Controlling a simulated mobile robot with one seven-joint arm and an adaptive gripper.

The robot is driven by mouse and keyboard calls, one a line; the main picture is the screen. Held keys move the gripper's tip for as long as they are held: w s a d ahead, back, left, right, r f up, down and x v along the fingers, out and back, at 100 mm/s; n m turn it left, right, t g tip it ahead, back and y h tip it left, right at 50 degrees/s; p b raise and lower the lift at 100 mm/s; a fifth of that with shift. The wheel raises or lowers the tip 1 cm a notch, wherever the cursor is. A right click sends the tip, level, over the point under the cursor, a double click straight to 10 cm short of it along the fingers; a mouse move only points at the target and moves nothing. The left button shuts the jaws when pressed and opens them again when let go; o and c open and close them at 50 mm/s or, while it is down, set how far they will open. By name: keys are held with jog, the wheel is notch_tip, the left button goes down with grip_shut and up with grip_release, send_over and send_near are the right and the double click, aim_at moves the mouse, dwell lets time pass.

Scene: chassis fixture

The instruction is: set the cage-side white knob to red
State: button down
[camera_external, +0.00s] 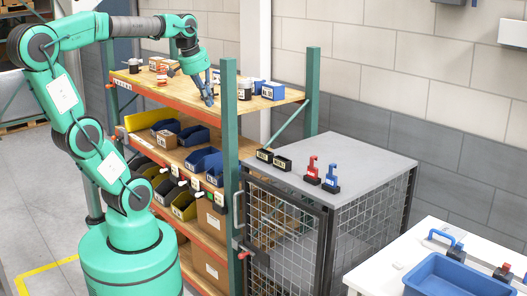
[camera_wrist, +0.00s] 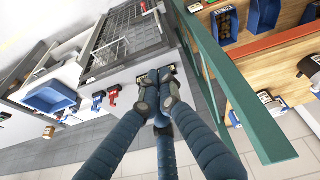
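Small knobs line the orange front edge of the rack's middle shelf in the external view. My gripper (camera_external: 207,99) hangs over the top shelf beside the green post, above and apart from the knobs. In the wrist view its three blue fingers (camera_wrist: 158,95) come together at their tips with nothing clearly held. I cannot make out the white knob in the wrist view.
The green rack post (camera_external: 230,125) stands between my gripper and the cage. Black boxes (camera_external: 282,162), a red tool (camera_external: 312,169) and a blue tool (camera_external: 331,179) sit on the cage top. Bins (camera_external: 205,160) fill the shelves. A blue tray (camera_external: 455,276) lies on the white table.

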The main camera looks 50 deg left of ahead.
jog(key=w+a+r+n+g+h, duration=0.1)
jog(key=w+a+n, duration=0.25)
jog(key=a, duration=0.35)
jog(key=w+a+n+g+p, duration=0.1)
jog(key=w+a+n, duration=0.1)
jog(key=w+a, duration=0.35)
jog(key=w+a+r+n+g+h, duration=0.1)
jog(key=w+a+n, duration=0.15)
jog(key=a, duration=0.55)
jog(key=s+a+f+n+h+p, duration=0.1)
jog(key=a+f+n+h, duration=0.2)
jog(key=a, duration=1)
jog(key=s+a+f+n+p, duration=0.1)
jog(key=a+f+n, duration=0.3)
jog(key=a, duration=0.8)
notch_tip(320, 180, down, 41)
jog(key=n, duration=0.1)
jog(key=shift+w+f, duration=0.2)
jog(key=shift+w, duration=0.1)
jog(key=shift+f, duration=0.1)
